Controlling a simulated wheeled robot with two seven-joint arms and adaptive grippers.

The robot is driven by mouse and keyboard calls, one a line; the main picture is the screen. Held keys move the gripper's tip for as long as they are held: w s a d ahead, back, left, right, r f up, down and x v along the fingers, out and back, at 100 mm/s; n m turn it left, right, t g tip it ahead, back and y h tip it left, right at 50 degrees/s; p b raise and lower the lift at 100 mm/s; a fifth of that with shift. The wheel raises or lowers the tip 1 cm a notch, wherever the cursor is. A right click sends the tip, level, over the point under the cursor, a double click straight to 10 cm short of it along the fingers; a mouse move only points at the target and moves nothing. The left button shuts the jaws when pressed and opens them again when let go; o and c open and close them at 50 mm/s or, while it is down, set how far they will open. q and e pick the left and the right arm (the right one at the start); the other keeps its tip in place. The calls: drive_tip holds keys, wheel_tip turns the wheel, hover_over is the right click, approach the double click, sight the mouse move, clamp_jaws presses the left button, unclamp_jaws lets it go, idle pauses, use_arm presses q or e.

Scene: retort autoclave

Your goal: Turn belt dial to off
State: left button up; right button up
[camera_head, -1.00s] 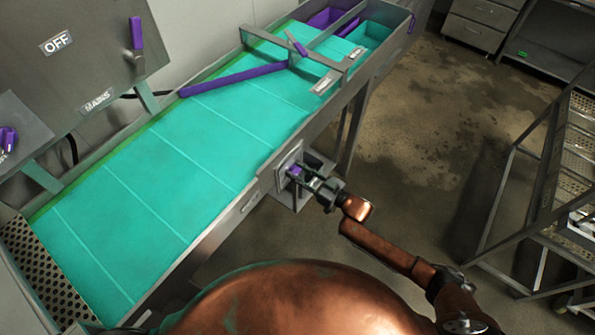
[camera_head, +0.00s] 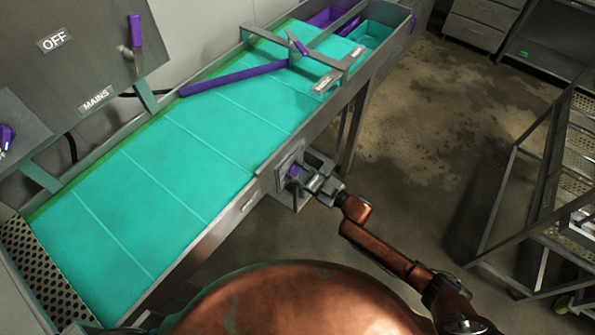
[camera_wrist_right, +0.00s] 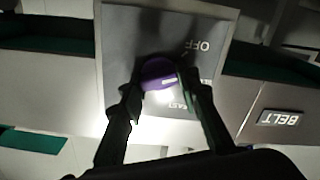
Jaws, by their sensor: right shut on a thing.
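The belt dial is a purple knob (camera_head: 294,170) on a grey plate on the side of the belt conveyor. In the right wrist view the dial (camera_wrist_right: 158,75) sits on its plate (camera_wrist_right: 125,40), which is marked OFF; the picture is upside down and other lettering is partly hidden. My right gripper (camera_head: 302,176) is at the dial. In the right wrist view its two dark fingers (camera_wrist_right: 158,86) are shut on the dial, one on each side. My left gripper is not in view.
The teal conveyor belt (camera_head: 165,190) runs beside the dial, with a purple diverter bar (camera_head: 232,79) across it. A BELT label (camera_wrist_right: 281,118) is near the dial plate. A MAINS panel (camera_head: 85,50) stands at left. A metal rack (camera_head: 520,165) stands right; floor between is open.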

drive_tip(key=shift+s+f+n+b, duration=0.1)
drive_tip(key=shift+n+b, duration=0.3)
drive_tip(key=shift+n, duration=1.8)
drive_tip(key=o, duration=1.2)
drive_tip(key=shift+c, duration=0.2)
drive_tip(key=v, duration=1.2)
